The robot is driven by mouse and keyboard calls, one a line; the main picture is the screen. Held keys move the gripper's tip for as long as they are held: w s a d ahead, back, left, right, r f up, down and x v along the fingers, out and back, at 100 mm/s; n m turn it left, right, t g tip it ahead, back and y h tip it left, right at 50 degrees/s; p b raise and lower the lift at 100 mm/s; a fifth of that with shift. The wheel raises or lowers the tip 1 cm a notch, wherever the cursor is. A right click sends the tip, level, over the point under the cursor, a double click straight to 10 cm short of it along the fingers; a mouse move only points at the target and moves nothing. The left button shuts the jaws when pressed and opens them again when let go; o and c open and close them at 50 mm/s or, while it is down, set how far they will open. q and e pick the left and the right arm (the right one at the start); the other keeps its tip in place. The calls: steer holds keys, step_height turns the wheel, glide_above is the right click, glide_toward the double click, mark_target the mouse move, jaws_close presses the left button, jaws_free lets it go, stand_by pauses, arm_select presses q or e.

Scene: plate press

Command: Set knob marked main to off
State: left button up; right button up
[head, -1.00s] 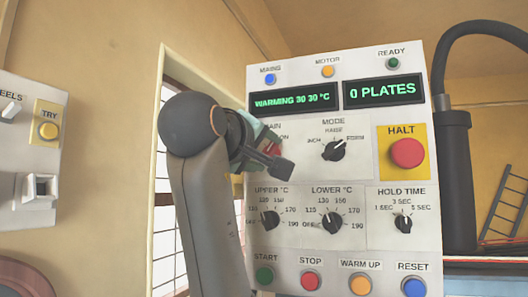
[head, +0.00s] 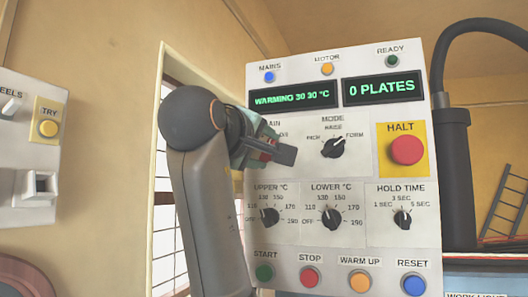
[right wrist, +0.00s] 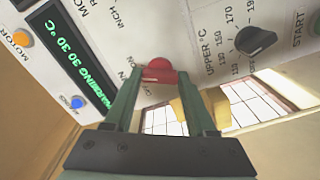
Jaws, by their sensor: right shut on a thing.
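The main knob is red and sits at the upper left of the white control panel (head: 350,225), beside its partly covered label. In the right wrist view the red knob (right wrist: 158,72) lies between the fingertips, with small OFF and ON markings next to it. My right gripper (head: 266,146) reaches the panel at this knob and is shut on it; it also shows in the right wrist view (right wrist: 160,84). My gripper and arm hide most of the knob in the head view, and I cannot tell which marking it points to. My left gripper is not in view.
The mode knob (head: 333,148) is close on the right, and the upper temperature knob (head: 269,217) is just below. A red HALT button (head: 407,150) is farther right. The blue MAINS lamp (head: 269,77) looks lit; the display (head: 293,98) reads WARMING 30 30 °C.

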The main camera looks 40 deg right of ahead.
steer(key=n+b, duration=0.4)
steer(key=n, duration=0.8)
steer(key=shift+b, duration=0.35)
steer(key=shift+f+n, duration=0.1)
steer(key=shift+n, duration=0.3)
steer(key=o, duration=1.4)
steer(key=shift+c, duration=0.2)
steer(key=shift+a, duration=0.15)
steer(key=b+v, duration=0.3)
steer(key=v, duration=0.9)
steer(key=shift+a, duration=0.15)
